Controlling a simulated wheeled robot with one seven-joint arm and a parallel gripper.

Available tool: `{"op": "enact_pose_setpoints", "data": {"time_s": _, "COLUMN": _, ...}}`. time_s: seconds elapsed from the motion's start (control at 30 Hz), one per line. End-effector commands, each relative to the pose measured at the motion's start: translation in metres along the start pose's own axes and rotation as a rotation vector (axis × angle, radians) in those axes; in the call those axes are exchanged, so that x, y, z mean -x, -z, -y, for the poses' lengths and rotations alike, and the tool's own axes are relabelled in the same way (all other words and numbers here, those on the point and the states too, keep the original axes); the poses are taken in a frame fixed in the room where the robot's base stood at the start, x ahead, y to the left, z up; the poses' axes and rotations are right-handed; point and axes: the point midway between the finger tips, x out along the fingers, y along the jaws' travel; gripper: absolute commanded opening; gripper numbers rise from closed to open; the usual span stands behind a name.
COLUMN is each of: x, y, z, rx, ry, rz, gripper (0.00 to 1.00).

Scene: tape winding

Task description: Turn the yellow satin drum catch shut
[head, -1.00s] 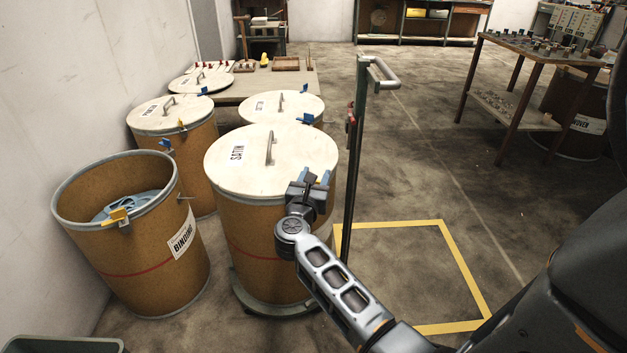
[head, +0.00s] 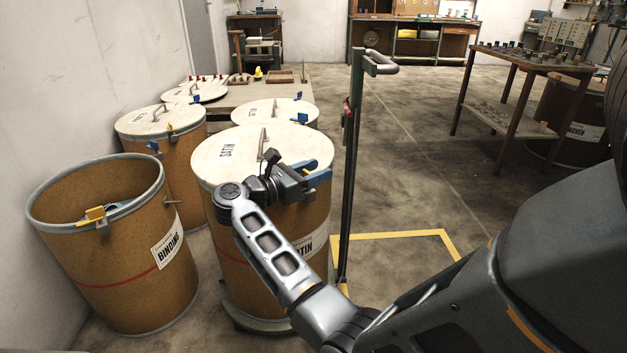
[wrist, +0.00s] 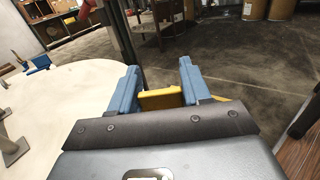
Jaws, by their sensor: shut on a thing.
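The satin drum (head: 235,240) is a brown drum with a cream lid (head: 222,170) lettered SATIN and a bar handle on top. My gripper (head: 314,172) is at the lid's right edge, its blue fingers pointing right in the head view. In the wrist view my gripper (wrist: 158,92) is shut on the yellow catch (wrist: 160,99), which sits between the two blue fingers at the lid's rim. In the head view the catch is hidden by my gripper.
An open binding drum (head: 125,270) with its own yellow catch stands at the left. Other lidded drums (head: 165,150) stand behind. A dark upright post with a handle (head: 352,150) rises just right of my gripper.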

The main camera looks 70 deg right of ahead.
Motion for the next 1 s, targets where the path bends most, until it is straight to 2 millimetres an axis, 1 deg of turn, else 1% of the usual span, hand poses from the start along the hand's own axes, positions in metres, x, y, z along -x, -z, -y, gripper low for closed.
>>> {"op": "enact_pose_setpoints", "data": {"time_s": 0.2, "x": -0.0004, "y": 0.0004, "z": 0.0005, "rx": 0.001, "ry": 0.029, "rz": 0.001, "gripper": 0.17}}
{"op": "enact_pose_setpoints", "data": {"time_s": 0.57, "x": -0.0008, "y": -0.0002, "z": 0.0009, "rx": 0.001, "ry": 0.032, "rz": 0.001, "gripper": 0.17}}
{"op": "enact_pose_setpoints", "data": {"time_s": 0.6, "x": -0.0009, "y": -0.0002, "z": 0.0009, "rx": 0.001, "ry": 0.032, "rz": 0.001, "gripper": 0.51}}
{"op": "enact_pose_setpoints", "data": {"time_s": 0.77, "x": -0.0008, "y": -0.0002, "z": 0.0009, "rx": 0.001, "ry": 0.031, "rz": 0.001, "gripper": 0.66}}
{"op": "enact_pose_setpoints", "data": {"time_s": 0.8, "x": -0.0007, "y": -0.0002, "z": 0.0008, "rx": 0.001, "ry": 0.031, "rz": 0.001, "gripper": 0.68}}
{"op": "enact_pose_setpoints", "data": {"time_s": 1.0, "x": -0.0002, "y": -0.0001, "z": 0.0007, "rx": 0.001, "ry": 0.030, "rz": 0.001, "gripper": 0.68}}
